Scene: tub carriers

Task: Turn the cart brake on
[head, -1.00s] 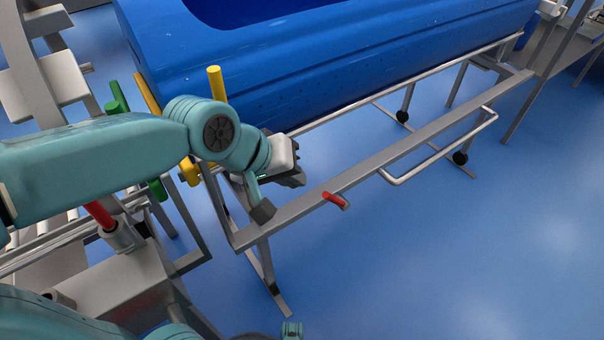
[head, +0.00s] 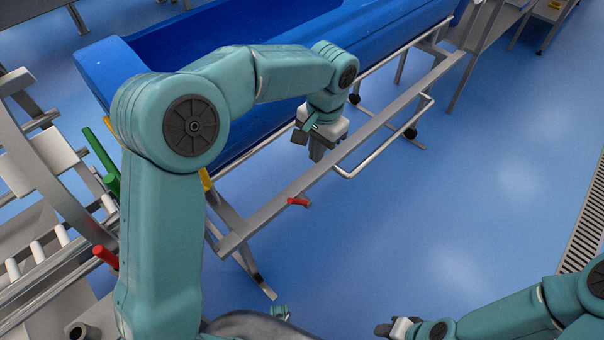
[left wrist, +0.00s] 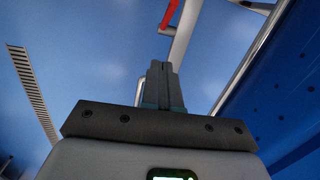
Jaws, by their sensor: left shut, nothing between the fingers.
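The cart's red brake lever (head: 298,202) sticks out from the grey side rail (head: 268,212) of the cart frame. It also shows in the left wrist view as a red bar (left wrist: 170,14) at the top edge, beyond the fingertips. My left gripper (head: 316,154) is above the rail, up and to the right of the lever and apart from it. In the left wrist view its fingers (left wrist: 163,72) are together with nothing between them. My right gripper (head: 383,330) is low at the bottom edge, over the floor; its finger gap is too small to read.
The blue tub (head: 250,140) lies on the cart behind the rail. A bent handle bar (head: 385,145) sticks out from the rail to the right. A roller frame (head: 40,250) with another red handle (head: 106,257) stands at the left. The floor at the right is open.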

